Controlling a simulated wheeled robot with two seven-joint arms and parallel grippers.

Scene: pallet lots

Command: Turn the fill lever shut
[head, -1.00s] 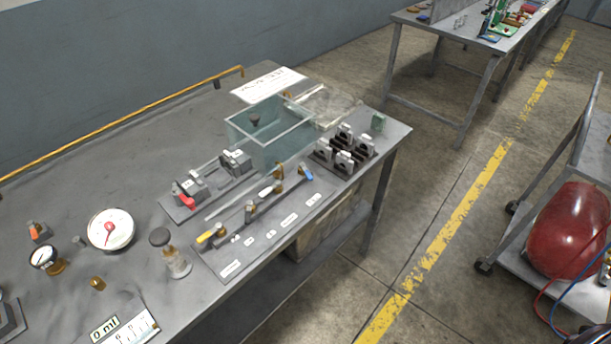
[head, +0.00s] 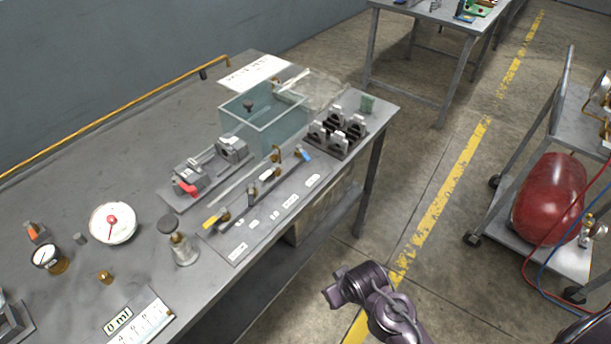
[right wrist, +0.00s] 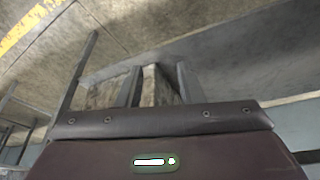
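A grey valve panel (head: 228,236) lies near the table's front edge. Its pipe carries a yellow lever (head: 211,221) at the left end, a white one (head: 267,174) in the middle and a blue one (head: 305,156) at the right end. The labels are too small to read, so I cannot tell which is the fill lever. A clear tank (head: 262,128) stands behind the panel. My right arm is off the table's front edge, apart from the levers. In the right wrist view my right gripper (right wrist: 160,82) has two separated fingers with nothing held. My left gripper is out of view.
A vise-like fixture with a red handle (head: 187,188) stands behind the panel. A plunger-topped cylinder (head: 182,250) and a round gauge (head: 113,223) are to its left. A block rack (head: 337,136) is to the right. A cart with a red tank (head: 548,200) stands across the floor.

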